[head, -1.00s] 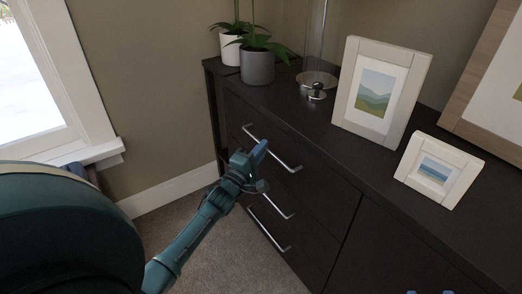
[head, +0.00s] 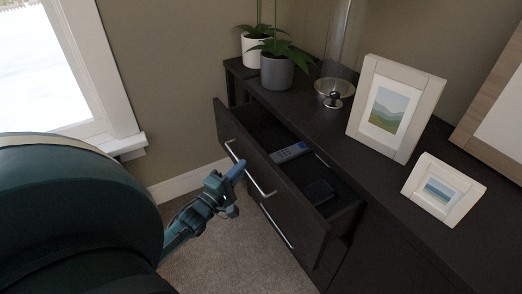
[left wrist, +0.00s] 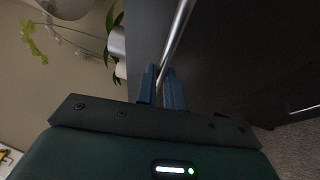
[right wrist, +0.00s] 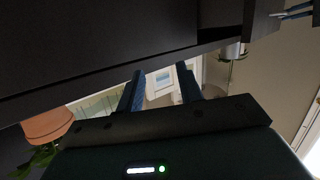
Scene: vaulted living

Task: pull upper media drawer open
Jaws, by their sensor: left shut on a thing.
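The upper media drawer (head: 268,180) of the dark cabinet is pulled out and its inside shows in the head view. My left gripper (head: 238,170) is at its long metal handle; in the left wrist view the handle bar (left wrist: 178,35) runs between the two fingers (left wrist: 163,88), which are shut on it. A remote control (head: 290,152) and a dark flat box (head: 317,192) lie in the drawer. My right gripper (right wrist: 160,85) shows only in the right wrist view, with its fingers apart and nothing between them.
On the cabinet top (head: 310,115) stand a grey potted plant (head: 277,72), a white potted plant (head: 257,50), a glass vase (head: 335,92) and picture frames (head: 396,108). A lower drawer handle (head: 277,226) sits below the open drawer. Carpet (head: 220,255) lies in front.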

